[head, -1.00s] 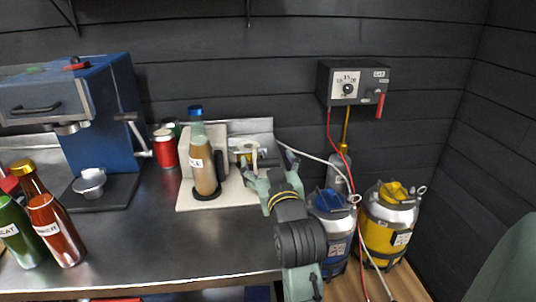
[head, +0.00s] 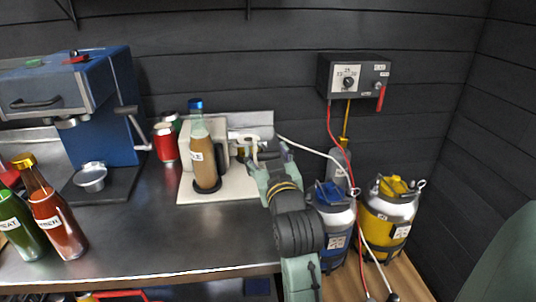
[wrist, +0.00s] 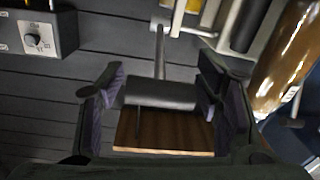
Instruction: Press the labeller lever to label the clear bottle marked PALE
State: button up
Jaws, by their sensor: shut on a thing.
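The clear bottle (head: 206,171) with amber content, a blue cap and a white label stands upright on the labeller (head: 190,196), a cream base with a block behind the bottle. The label's print is too small to read fully. My gripper (head: 258,163) is at the labeller's right side, apart from the bottle. In the wrist view, the lever's dark cylindrical grip (wrist: 160,95) lies between my fingers, and my gripper (wrist: 158,100) is shut on it. A grey rod runs from the grip towards the labeller. The bottle shows at the right edge (wrist: 283,62).
A blue machine (head: 110,110) stands at left with a metal cup (head: 90,177). A green bottle (head: 16,225) and a red-brown bottle (head: 58,228) stand front left. Kegs (head: 388,215) and hoses are right of the counter. The counter's front middle is clear.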

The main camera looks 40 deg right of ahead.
jog(key=shift+s+d, duration=0.1)
jog(key=c, duration=0.6)
jog(key=shift+f+b, duration=0.85)
jog(key=shift+b, duration=0.05)
jog(key=shift+s+r, duration=0.1)
jog(key=shift+s, duration=0.05)
jog(key=o, duration=1.6)
jog(key=shift+r, duration=0.2)
jog(key=shift+r, duration=0.35)
notch_tip(320, 180, up, 9)
